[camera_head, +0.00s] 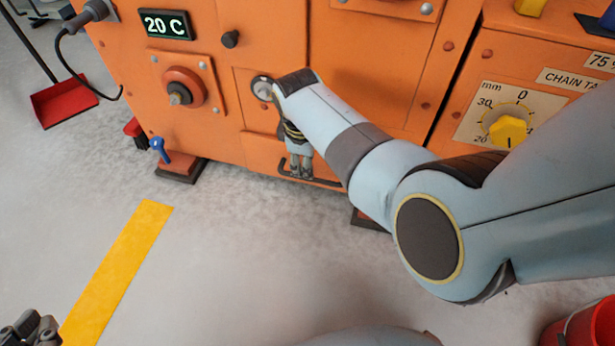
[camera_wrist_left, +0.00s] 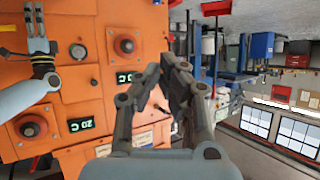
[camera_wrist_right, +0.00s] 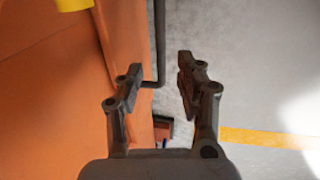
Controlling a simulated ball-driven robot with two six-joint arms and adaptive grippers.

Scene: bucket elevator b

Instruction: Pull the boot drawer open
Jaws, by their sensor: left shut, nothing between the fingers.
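The boot drawer appears to be the low orange front (camera_head: 262,153) of the machine, flush with it. Its dark bar handle (camera_head: 325,182) runs along the lower edge, partly hidden by my right arm. My right gripper (camera_head: 301,173) points down at this handle. In the right wrist view the gripper (camera_wrist_right: 158,78) is open, and the dark handle (camera_wrist_right: 160,42) shows between its fingers; I cannot tell whether they touch. My left gripper (camera_head: 30,326) is at the bottom left, away from the drawer. It is shut and empty in the left wrist view (camera_wrist_left: 168,68).
A blue-handled clamp (camera_head: 160,150) stands by the machine's foot. A red dustpan (camera_head: 62,103) lies farther left, and a red bucket (camera_head: 590,328) stands at the lower right. The grey floor before the drawer, with a yellow stripe (camera_head: 120,265), is clear.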

